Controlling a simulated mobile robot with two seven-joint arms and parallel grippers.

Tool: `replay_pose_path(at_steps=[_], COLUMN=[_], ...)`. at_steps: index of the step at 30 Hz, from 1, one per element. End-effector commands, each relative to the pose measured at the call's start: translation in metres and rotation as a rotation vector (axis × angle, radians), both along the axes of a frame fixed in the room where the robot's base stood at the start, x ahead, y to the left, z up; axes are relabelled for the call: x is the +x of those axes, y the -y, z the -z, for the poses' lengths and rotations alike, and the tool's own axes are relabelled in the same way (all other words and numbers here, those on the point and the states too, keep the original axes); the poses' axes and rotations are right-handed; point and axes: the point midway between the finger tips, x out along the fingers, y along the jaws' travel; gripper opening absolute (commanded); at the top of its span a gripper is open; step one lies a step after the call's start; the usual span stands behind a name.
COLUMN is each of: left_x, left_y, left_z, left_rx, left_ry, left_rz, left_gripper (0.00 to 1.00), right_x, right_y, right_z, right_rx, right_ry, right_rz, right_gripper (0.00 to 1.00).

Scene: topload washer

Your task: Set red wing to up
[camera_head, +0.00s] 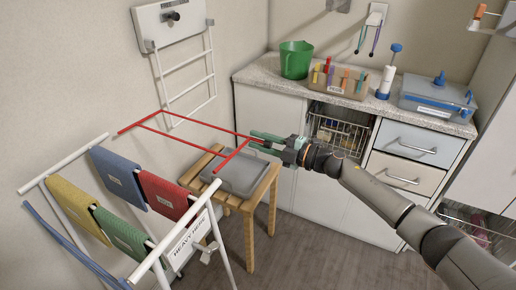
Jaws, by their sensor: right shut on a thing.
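The red wing (189,118), a frame of thin red bars, extends from the drying rack (62,165) out over the small wooden table. It looks roughly level, with a slight tilt I cannot judge exactly. My right gripper (262,141) comes in from the right and is shut on the red wing near its right-hand corner. The fingers cover the bar there. My left gripper is out of view.
Yellow, blue, green and red cloths hang on the rack; a blue bar (70,246) runs along its left side. A grey bin (236,174) sits on the wooden table (262,191) below the wing. The counter (263,76) holds a green bucket (296,60).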

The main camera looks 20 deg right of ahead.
Motion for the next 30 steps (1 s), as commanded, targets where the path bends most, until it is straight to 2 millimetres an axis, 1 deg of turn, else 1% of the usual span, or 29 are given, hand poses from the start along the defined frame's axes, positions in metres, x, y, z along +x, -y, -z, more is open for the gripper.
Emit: replay_pose_path(at_steps=[1, 7, 22, 23, 26, 30], left_x=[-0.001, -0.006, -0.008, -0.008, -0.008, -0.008], left_y=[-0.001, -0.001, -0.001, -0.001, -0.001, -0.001], left_z=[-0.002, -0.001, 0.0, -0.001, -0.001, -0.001], left_rx=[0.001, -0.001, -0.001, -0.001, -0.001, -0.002], left_ry=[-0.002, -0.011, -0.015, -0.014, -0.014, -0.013], left_rz=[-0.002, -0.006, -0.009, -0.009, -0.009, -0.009], left_gripper=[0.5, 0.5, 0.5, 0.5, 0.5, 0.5], right_x=[0.0, 0.001, 0.001, 0.001, 0.001, 0.001], right_y=[0.0, 0.0, 0.0, 0.0, 0.0, 0.0], right_z=[-0.007, -0.015, -0.017, -0.017, -0.017, -0.017], right_rx=[-0.015, -0.053, -0.064, -0.064, -0.064, -0.064], right_ry=[0.016, 0.054, 0.066, 0.066, 0.065, 0.065], right_rz=[-0.001, -0.001, -0.001, -0.001, -0.002, -0.001], right_gripper=[0.0, 0.0, 0.0, 0.28, 0.39, 0.4])
